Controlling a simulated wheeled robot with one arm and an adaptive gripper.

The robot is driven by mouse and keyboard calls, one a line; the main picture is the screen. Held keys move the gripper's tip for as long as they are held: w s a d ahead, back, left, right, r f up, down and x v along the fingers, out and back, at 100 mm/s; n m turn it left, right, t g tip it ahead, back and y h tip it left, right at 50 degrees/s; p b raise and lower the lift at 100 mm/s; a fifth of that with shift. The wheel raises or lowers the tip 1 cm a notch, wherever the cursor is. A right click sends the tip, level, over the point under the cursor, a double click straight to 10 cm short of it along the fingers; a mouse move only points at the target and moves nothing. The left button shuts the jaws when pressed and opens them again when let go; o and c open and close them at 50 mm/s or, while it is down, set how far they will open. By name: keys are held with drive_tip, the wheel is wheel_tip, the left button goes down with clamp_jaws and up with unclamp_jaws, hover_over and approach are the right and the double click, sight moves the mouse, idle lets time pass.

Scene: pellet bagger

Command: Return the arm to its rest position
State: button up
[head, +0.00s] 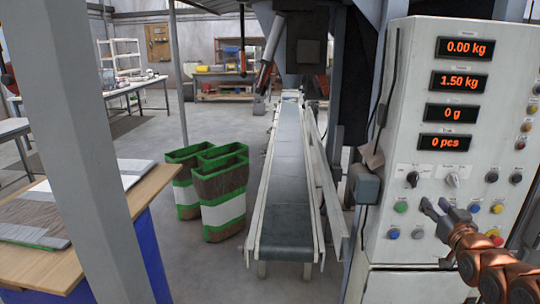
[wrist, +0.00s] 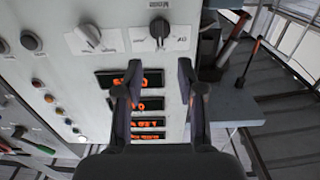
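My gripper (head: 437,209) is at the lower right of the head view, in front of the white control panel (head: 480,100) and over its lower rows of knobs and buttons. In the wrist view my gripper (wrist: 159,75) has its two fingers apart, with nothing between them but the panel face (wrist: 125,40). A black rotary knob (wrist: 159,30) and a white knob (wrist: 90,36) lie beyond the fingertips. Whether the fingers touch the panel cannot be told. The panel displays read 0.00 kg, 1.50 kg, 0 g and 0 pcs.
A conveyor (head: 288,165) runs away in the middle. Green-and-brown bags (head: 222,195) stand on the floor left of it. A wooden-topped table (head: 95,255) is at the left, with a grey post (head: 80,130) in front. A grey box (head: 365,184) juts from the panel's left side.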

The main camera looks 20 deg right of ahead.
drive_tip(key=a+f+n+g+y+p, duration=0.15)
drive_tip(key=a+f+g, duration=0.3)
drive_tip(key=a, duration=0.45)
drive_tip(key=a+f+n+g+y, duration=0.1)
drive_tip(key=a+f+g+y, duration=0.1)
drive_tip(key=a+f+g, duration=0.45)
drive_tip(key=s+a+r+n+g+y+p, duration=0.1)
drive_tip(key=s+a+g, duration=0.6)
drive_tip(key=s+a, duration=1.7)
wheel_tip(320, 180, up, 2)
drive_tip(key=s+y+p, duration=0.1)
drive_tip(key=s, duration=0.1)
drive_tip(key=shift+s+a+g, duration=0.15)
drive_tip(key=shift+s+g, duration=0.25)
